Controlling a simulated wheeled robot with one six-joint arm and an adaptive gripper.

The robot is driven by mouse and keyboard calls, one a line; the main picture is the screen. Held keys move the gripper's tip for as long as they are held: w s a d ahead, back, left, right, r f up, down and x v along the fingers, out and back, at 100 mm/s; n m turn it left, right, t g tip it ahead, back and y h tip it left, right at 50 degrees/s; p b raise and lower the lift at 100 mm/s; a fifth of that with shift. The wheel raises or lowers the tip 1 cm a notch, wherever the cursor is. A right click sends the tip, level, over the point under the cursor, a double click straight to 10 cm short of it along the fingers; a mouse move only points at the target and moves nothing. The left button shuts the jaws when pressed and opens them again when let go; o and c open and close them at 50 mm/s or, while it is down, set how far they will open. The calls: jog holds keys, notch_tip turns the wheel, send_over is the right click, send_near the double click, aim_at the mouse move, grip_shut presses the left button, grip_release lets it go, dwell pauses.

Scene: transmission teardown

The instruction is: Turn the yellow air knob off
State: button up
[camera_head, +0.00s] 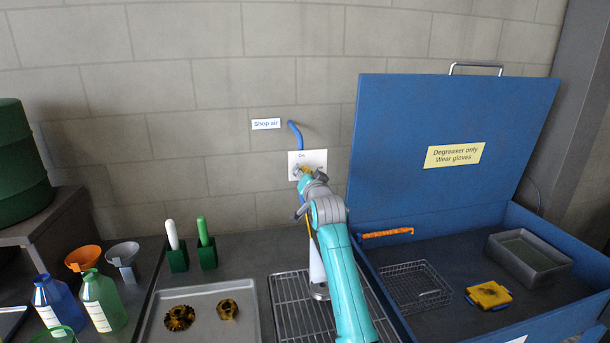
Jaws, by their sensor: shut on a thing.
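The yellow air knob (307,169) is on a white wall plate (319,158) marked "On", under the "Shop air" label (266,124). Only a small part of the knob shows; my gripper (301,172) covers the rest. My gripper is at the plate, shut on the knob. My teal arm reaches up to it from the lower middle. The knob's exact angle is hard to tell at this size. A blue hose (295,134) runs from the wall above the plate.
A blue degreaser tank (452,150) with its lid raised stands close on the right. A wire rack (290,305) lies below my arm. A grey tray (161,312) with two dark gears is to its left. Two brush holders (178,260) stand behind the tray.

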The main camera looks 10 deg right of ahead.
jog(key=m, duration=1.1)
jog(key=shift+d+f, duration=0.1)
jog(key=shift+f, duration=0.1)
jog(key=shift+m, duration=0.4)
jog(key=o, duration=1.1)
jog(key=shift+s, duration=0.1)
jog(key=s, duration=1.1)
jog(key=shift+s, duration=0.4)
